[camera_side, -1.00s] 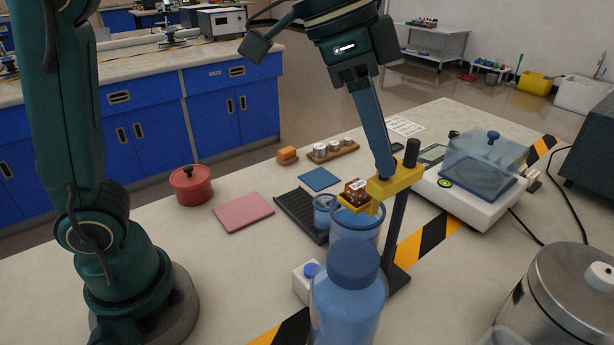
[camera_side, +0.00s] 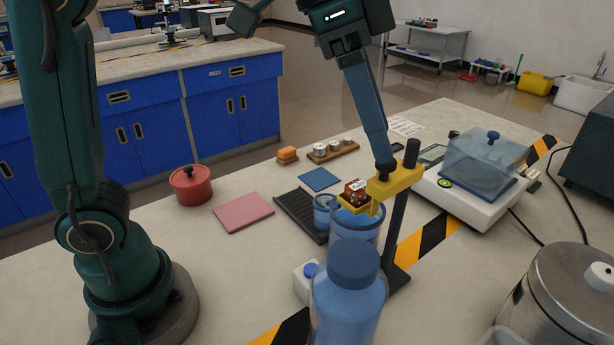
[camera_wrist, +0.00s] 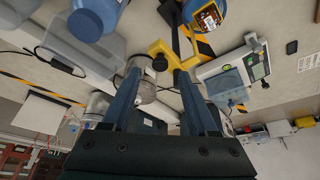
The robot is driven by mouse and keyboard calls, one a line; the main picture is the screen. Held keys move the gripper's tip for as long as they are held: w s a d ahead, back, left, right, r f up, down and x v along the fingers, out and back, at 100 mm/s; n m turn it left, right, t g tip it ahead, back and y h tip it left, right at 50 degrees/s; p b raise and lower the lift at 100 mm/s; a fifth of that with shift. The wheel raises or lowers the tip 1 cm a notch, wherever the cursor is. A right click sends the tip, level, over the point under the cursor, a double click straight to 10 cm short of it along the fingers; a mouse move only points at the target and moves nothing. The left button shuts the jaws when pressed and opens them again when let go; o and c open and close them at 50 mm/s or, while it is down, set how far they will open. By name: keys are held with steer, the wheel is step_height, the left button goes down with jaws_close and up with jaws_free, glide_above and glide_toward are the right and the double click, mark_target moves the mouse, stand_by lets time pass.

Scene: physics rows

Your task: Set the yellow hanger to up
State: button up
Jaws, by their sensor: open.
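The yellow hanger (camera_side: 396,181) is a bracket on a dark upright post (camera_side: 402,215), close below the post's top. A small red-brown block (camera_side: 354,191) sits at its outer end, above a blue-rimmed clear vessel (camera_side: 368,225). A dark knob shows on the hanger. My gripper (camera_side: 384,164) is right above the hanger, its fingers pointing down at the knob. In the wrist view the hanger (camera_wrist: 160,48) and knob lie just beyond the tips of my gripper (camera_wrist: 158,74). The two fingers are apart with nothing held between them. Contact with the knob cannot be told.
A blue bottle (camera_side: 348,285) stands in front of the vessel. A balance with a clear cover (camera_side: 477,165) is to the right, and a steel pot (camera_side: 565,305) is at front right. A red pot (camera_side: 190,184) and pink pad (camera_side: 243,212) lie left, with bare table around them.

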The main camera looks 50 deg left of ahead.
steer(key=shift+v, duration=1.55)
steer(key=s+a+f+n+t+y, duration=0.1)
steer(key=s+a+f+n+t, duration=0.15)
steer(key=s+a, duration=0.3)
steer(key=s+a+f+n+y, duration=0.1)
steer(key=s+a+f+n, duration=0.1)
steer(key=f, duration=0.3)
steer(key=s+a+f+n+y, duration=0.1)
steer(key=s+a+f+n, duration=0.1)
steer(key=f, duration=0.4)
steer(key=shift+s+f+n, duration=0.2)
steer(key=shift+s+n, duration=0.35)
steer(key=shift+n, duration=0.7)
